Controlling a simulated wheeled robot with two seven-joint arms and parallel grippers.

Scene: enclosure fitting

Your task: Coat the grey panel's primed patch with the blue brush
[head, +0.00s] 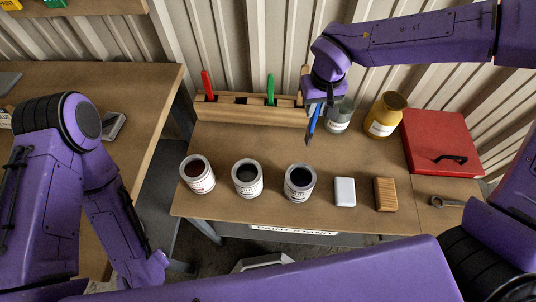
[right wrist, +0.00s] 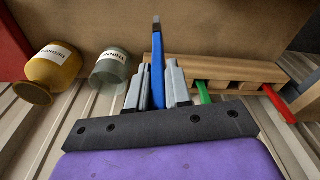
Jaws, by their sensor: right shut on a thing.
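My right gripper (head: 318,104) is shut on the blue brush (head: 313,123). The brush hangs tip down, beside the right end of the wooden brush rack (head: 245,113), with its tip showing clear of the slots. In the right wrist view the blue brush (right wrist: 157,72) stands between the two grey fingers (right wrist: 157,88). Three open paint tins stand along the front of the table: one with dark red paint (head: 198,175), one with very dark paint (head: 247,178) and one with dark blue paint (head: 299,182). The grey panel and its primed patch are not in view.
The rack holds a red brush (head: 207,85) and a green brush (head: 270,88). A grey-green jar (head: 338,117) and a yellow jar (head: 384,115) stand right of it. A white block (head: 345,192), a wooden block (head: 386,195) and a red case (head: 440,135) lie further right.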

